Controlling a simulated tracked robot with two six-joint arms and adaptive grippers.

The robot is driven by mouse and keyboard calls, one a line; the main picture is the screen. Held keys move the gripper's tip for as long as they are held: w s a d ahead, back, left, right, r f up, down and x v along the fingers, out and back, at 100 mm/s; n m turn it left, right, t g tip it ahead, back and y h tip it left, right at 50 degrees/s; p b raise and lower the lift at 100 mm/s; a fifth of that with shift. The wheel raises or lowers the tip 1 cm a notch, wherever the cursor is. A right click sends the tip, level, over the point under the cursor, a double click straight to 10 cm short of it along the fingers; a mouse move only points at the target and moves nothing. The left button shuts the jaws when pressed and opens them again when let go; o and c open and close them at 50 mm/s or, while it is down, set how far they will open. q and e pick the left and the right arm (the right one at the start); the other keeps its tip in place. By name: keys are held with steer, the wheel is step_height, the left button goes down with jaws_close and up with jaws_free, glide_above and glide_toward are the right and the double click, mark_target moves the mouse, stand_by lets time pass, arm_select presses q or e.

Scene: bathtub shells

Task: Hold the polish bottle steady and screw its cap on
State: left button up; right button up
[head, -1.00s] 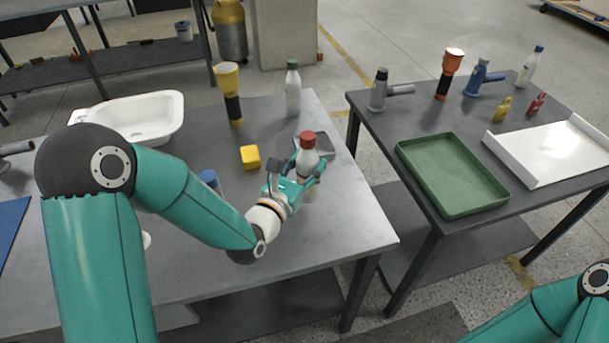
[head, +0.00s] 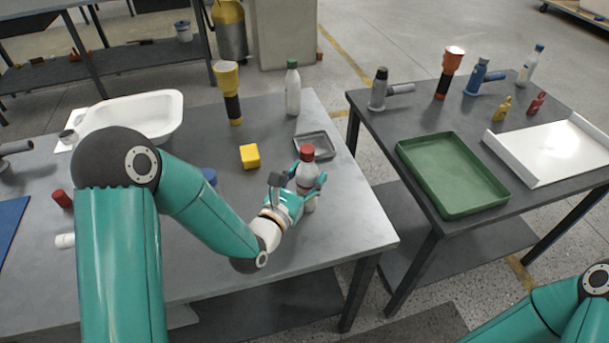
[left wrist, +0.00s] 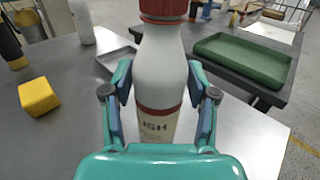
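The polish bottle (head: 308,180) is white with a dark red band and a label. It is upright over the near right part of the left table, and I cannot tell if its base touches the table. Its red cap (head: 307,153) is on its top; how tight it is does not show. In the left wrist view the fingers lie on both sides of the bottle (left wrist: 160,75), below the cap (left wrist: 163,8). My right gripper is out of view; only part of that arm shows at lower right.
A grey tray (head: 326,152) lies just behind the bottle. A yellow block (head: 250,156), a green-capped bottle (head: 293,95) and a yellow-black flashlight (head: 231,100) stand farther back. A white basin (head: 165,118) is at left. The table's right front corner is clear.

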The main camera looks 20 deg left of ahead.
arm_select(q)
steer(key=shift+o, duration=0.7)
steer(key=shift+r, duration=0.1)
steer(key=shift+s+a+b, duration=0.15)
steer(key=shift+s, duration=0.5)
steer(key=shift+s+a+b, duration=0.15)
steer(key=shift+s, duration=0.45)
steer(key=s+p, duration=0.1)
steer(key=p, duration=0.1)
steer(key=s+p, duration=0.1)
steer(key=p, duration=0.2)
steer(key=s+p, duration=0.1)
steer(key=p, duration=0.1)
steer(key=shift+s+a+r+p, duration=0.2)
steer(key=shift+a+r+p, duration=0.1)
steer(key=shift+r, duration=0.05)
steer(key=p, duration=0.7)
glide_toward(302, 179)
steer(key=shift+f, duration=0.45)
